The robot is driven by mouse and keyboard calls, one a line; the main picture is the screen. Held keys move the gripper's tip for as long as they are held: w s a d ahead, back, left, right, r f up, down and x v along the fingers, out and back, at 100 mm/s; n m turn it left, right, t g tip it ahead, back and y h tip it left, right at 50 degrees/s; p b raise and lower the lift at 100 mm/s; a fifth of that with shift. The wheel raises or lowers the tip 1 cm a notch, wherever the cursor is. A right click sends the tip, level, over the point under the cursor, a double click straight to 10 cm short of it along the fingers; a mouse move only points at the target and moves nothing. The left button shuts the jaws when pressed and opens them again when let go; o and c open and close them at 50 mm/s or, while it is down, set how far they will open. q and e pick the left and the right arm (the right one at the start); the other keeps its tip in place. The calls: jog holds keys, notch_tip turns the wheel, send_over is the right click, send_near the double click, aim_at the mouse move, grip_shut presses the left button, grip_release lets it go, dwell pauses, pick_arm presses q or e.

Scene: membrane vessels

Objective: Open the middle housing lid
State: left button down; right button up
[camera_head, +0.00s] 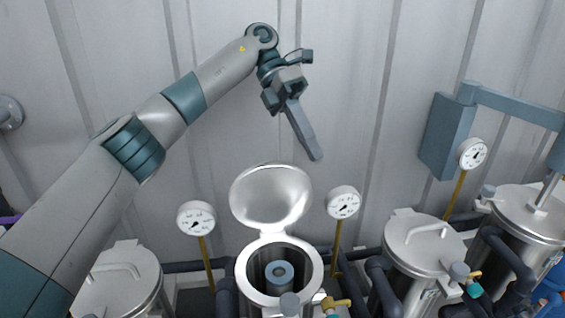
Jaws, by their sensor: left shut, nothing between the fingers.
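The middle housing (244,283) stands at the bottom centre. Its lid (270,196) is swung up and back on its hinge, showing its shiny inner face. Inside the open mouth sits a blue-grey cylinder (279,273) with a central hole. My left gripper (315,155) is above and a little right of the raised lid, apart from it. Its fingers are closed together, point down to the right, and hold nothing. My right gripper is not in view.
Closed housings stand at the left (118,283) and right (425,243), with another at the far right (527,212). Dial gauges (196,218) and (343,202) flank the lid. A blue-grey bracket arm (512,106) juts out at upper right. The corrugated wall (370,60) is behind.

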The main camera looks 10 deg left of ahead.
pick_arm(q)
jog(key=w+a+r+n+t+y+p, duration=0.1)
jog(key=a+r+n+t+y+p, duration=0.2)
jog(key=n, duration=1.1)
jog(key=a+y+p, duration=0.2)
jog(key=a, duration=0.3)
jog(key=shift+w+a+r+n, duration=0.2)
jog(key=shift+a+n, duration=0.1)
jog(key=shift+n, duration=0.1)
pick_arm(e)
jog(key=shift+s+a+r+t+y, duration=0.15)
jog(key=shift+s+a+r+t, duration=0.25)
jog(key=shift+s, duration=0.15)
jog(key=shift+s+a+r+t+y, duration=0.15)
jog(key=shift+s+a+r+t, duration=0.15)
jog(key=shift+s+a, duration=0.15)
pick_arm(q)
jog(key=shift+s+f, duration=0.1)
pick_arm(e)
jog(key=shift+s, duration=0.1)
